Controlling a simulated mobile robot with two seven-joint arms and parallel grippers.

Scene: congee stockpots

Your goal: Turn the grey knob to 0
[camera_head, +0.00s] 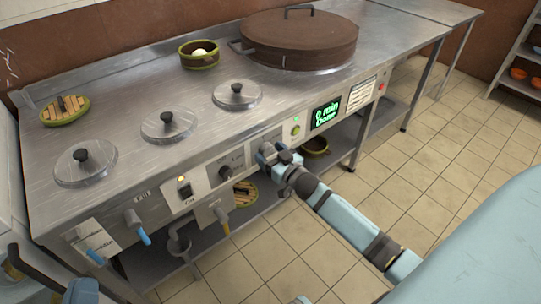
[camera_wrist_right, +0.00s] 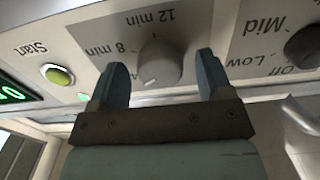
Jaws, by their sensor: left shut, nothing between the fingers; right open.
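The grey knob (camera_wrist_right: 160,55) sits on the light panel between my right gripper's two fingers. Its pale mark points down and left in the right wrist view. The labels "8 min" and "12 min" show beside it; I see no 0 label. My right gripper (camera_wrist_right: 161,68) is open, with a finger on each side of the knob and visible gaps. In the head view, my right gripper (camera_head: 268,152) is at the stove's front panel and hides the knob. My left gripper (camera_head: 82,291) is at the bottom left edge, away from the panel, partly cut off; its fingers are unclear.
A dark knob (camera_wrist_right: 302,48) marked Off, Low and Mid sits beside the grey one. A green Start button (camera_wrist_right: 58,76) and a green display (camera_head: 325,115) are on the other side. Blue-tipped levers (camera_head: 137,225) stick out of the front further left. Tiled floor lies in front.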

